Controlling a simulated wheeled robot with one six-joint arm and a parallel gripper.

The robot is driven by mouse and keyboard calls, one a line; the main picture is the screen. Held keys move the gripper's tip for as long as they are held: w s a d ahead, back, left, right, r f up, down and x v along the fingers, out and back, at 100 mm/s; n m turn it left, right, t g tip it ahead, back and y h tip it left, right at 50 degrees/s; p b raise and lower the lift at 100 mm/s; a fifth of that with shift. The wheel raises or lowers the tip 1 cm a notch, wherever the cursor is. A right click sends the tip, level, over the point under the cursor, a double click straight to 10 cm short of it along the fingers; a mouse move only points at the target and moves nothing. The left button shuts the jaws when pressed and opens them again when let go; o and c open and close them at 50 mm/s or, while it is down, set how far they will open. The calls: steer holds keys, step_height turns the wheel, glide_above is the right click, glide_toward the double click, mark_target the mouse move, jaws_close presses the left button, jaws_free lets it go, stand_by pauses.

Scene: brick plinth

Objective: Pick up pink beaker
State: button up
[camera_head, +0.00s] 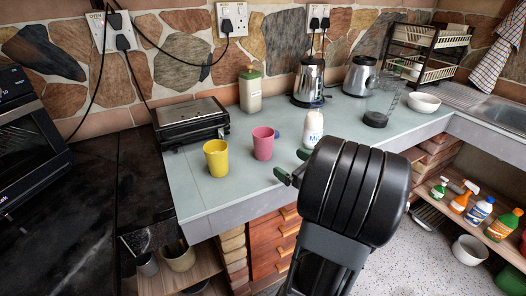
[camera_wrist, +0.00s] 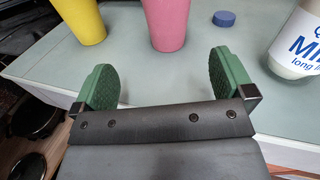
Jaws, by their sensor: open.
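The pink beaker (camera_head: 263,143) stands upright on the grey-green counter, between a yellow beaker on its left and a white milk bottle on its right. In the wrist view the pink beaker (camera_wrist: 166,22) stands beyond the gap between my fingers, its top cut off by the frame. My gripper (camera_head: 292,168) is at the counter's front edge, to the right of and nearer than the pink beaker. Its green-padded fingers (camera_wrist: 165,80) are apart with nothing between them. My arm hides part of the counter edge in the head view.
The yellow beaker (camera_head: 216,158) stands close on the left. The milk bottle (camera_head: 313,129) stands close on the right, with a small blue cap (camera_wrist: 224,18) between it and the pink beaker. A grill (camera_head: 190,121) and a canister (camera_head: 250,90) are behind. The counter (camera_head: 240,184) is clear in front.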

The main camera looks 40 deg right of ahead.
mark_target(270, 147)
steer(key=w, duration=1.3)
steer(key=shift+w+a, duration=0.1)
steer(key=shift+a, duration=0.25)
steer(key=shift+c, duration=0.2)
steer(key=c, duration=1)
steer(key=shift+r, duration=0.2)
